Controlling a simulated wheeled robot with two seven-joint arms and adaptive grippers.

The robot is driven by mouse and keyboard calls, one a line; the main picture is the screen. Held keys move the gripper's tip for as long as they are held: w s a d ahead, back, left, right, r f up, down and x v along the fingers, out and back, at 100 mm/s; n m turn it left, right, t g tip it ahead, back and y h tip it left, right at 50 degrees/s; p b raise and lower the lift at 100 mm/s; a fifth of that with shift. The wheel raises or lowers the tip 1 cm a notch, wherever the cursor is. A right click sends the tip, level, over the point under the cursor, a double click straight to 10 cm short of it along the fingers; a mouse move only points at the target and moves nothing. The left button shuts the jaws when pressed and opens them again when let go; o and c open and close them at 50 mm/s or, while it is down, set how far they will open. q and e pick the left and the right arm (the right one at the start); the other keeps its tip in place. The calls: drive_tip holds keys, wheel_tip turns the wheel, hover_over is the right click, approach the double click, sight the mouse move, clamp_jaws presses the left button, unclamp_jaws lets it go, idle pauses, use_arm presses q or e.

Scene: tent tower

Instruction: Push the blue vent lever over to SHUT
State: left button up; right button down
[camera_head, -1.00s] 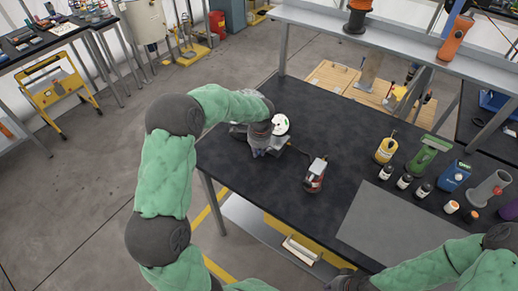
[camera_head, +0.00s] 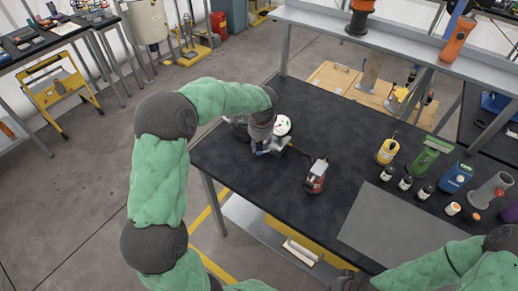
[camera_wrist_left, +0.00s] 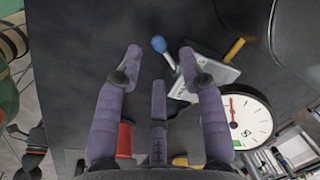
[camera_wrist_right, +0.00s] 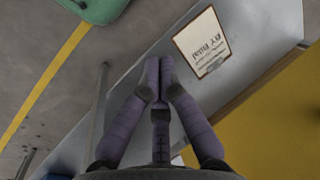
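The blue vent lever shows in the left wrist view as a round blue knob (camera_wrist_left: 158,44) on a thin stem. The stem runs toward a pale lettered plate (camera_wrist_left: 215,76), whose words are too small to read. My left gripper (camera_wrist_left: 160,52) is open, its fingers spread on either side of the knob. I cannot tell if a finger touches the stem. In the head view my left gripper (camera_head: 268,147) is low over the table's far left part and hides most of the lever. My right gripper (camera_wrist_right: 160,62) is shut and empty below the table's front edge.
A white dial gauge (camera_head: 282,125) stands close beside my left gripper. A red device (camera_head: 316,176) sits nearer on the black table (camera_head: 230,165). Bottles (camera_head: 387,150) and tools line the right side. A grey mat (camera_head: 385,225) is bare.

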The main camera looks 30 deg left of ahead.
use_arm(q)
wheel_tip(320, 180, up, 7)
drive_tip(key=shift+s+d, duration=0.4)
idle(0.4)
